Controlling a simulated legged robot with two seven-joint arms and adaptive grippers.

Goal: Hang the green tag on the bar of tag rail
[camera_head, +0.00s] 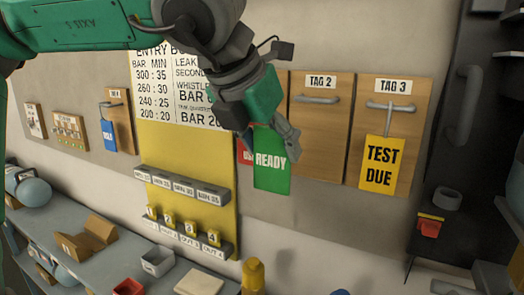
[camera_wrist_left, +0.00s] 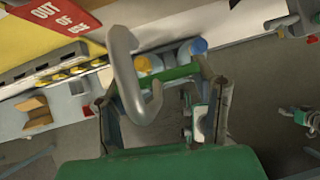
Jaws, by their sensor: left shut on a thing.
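The green tag (camera_head: 271,168), marked READY, is held upright in my left gripper (camera_head: 268,128), in front of the wooden tag boards. In the left wrist view the green tag (camera_wrist_left: 178,73) shows edge-on between the fingers, and a grey curved hook (camera_wrist_left: 127,75) stands beside it. The TAG 2 bar (camera_head: 318,99) is bare, up and to the right of my gripper. The TAG 3 bar (camera_head: 394,106) carries a yellow TEST DUE tag (camera_head: 382,163). A red tag (camera_head: 246,155) is mostly hidden behind the green tag and shows in the wrist view (camera_wrist_left: 58,14). My right gripper is not seen.
A yellow panel (camera_head: 190,150) with small shelves is left of my gripper. Farther left a blue tag (camera_head: 109,134) hangs on another board. A bench (camera_head: 60,230) with bins is below. A dark rack (camera_head: 470,130) stands at right.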

